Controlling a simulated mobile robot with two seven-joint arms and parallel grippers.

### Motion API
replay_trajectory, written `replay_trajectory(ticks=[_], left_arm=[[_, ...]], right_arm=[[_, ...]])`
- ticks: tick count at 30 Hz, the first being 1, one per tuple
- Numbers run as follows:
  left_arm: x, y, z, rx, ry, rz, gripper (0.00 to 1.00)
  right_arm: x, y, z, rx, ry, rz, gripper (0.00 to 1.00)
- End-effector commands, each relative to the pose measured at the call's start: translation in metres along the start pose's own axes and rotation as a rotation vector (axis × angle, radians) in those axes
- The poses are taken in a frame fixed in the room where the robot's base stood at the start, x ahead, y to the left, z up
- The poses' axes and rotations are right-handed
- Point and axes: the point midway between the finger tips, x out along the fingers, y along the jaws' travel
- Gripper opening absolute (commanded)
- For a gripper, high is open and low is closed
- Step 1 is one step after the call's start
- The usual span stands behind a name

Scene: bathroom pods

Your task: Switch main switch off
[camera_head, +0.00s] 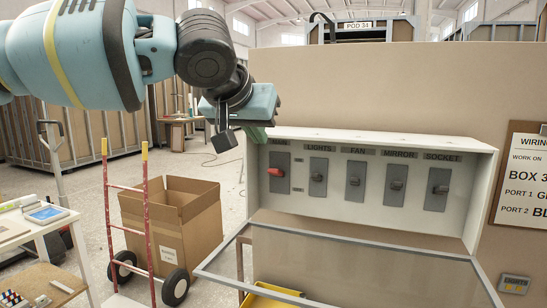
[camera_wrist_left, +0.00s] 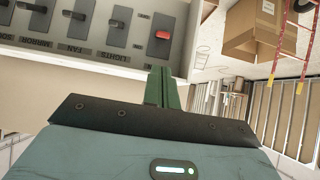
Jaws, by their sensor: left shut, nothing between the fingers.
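The main switch has a red lever (camera_head: 275,172) at the left end of an open white switch box (camera_head: 390,215) on the beige wall. In the left wrist view the red lever (camera_wrist_left: 162,36) also shows, upside down, past the fingers. My left gripper (camera_head: 256,134) is at the box's upper left corner, above and just left of the main switch. Its green fingers (camera_wrist_left: 159,88) are shut and empty. I cannot tell whether they touch the box edge. My right gripper is not in view.
Lights (camera_head: 318,177), fan (camera_head: 355,181), mirror (camera_head: 396,184) and socket (camera_head: 438,189) switches sit to the right. The clear cover (camera_head: 340,268) hangs open below the box. A red hand truck (camera_head: 148,225) and cardboard box (camera_head: 190,218) stand at left.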

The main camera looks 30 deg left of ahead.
Motion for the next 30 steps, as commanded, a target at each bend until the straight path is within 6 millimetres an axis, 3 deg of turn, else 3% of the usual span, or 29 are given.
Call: replay_trajectory(ticks=[8, 21, 30], left_arm=[[0.018, 0.000, 0.001, 0.001, -0.003, -0.001, 0.00], [0.086, -0.001, 0.000, 0.000, 0.000, 0.000, 0.00], [0.100, 0.000, 0.000, 0.000, 0.002, 0.001, 0.00]], right_arm=[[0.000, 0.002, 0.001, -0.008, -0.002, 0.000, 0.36], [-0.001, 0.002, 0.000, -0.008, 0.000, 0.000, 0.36], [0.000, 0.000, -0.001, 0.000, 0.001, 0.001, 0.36]])
